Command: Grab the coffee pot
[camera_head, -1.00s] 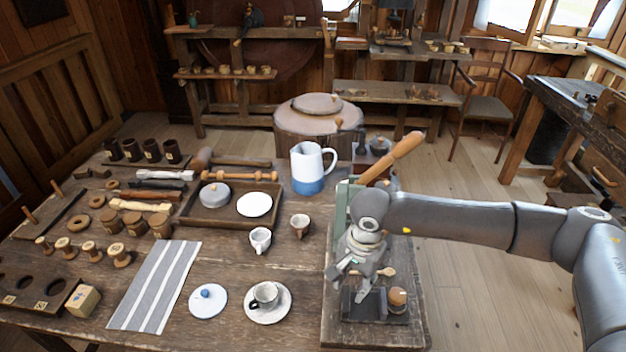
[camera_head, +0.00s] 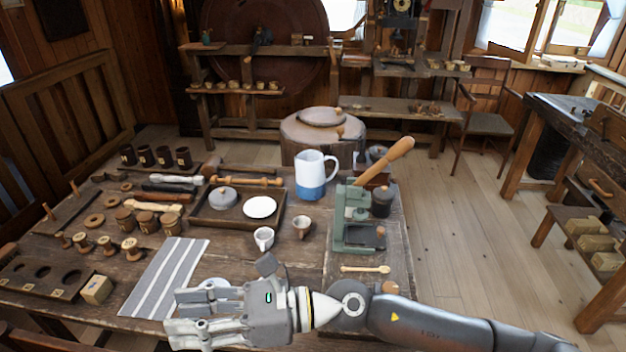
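The coffee pot is most likely the white and blue pitcher (camera_head: 314,176) with a handle on its right, standing upright at the back of the wooden table. My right gripper (camera_head: 178,314) is low over the table's front, its fingers pointing left. Its fingers look spread apart, with nothing seen between them. It is well in front of the pitcher and not touching it. It hides the cup and saucer and part of the white lid. My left gripper is not in view.
A green press (camera_head: 352,222) with a raised wooden handle stands right of the pitcher. A tray (camera_head: 236,221) holds a grey lid and white disc. A white cup (camera_head: 264,238) and brown cup (camera_head: 301,227) stand in front. A striped cloth (camera_head: 165,275) lies left.

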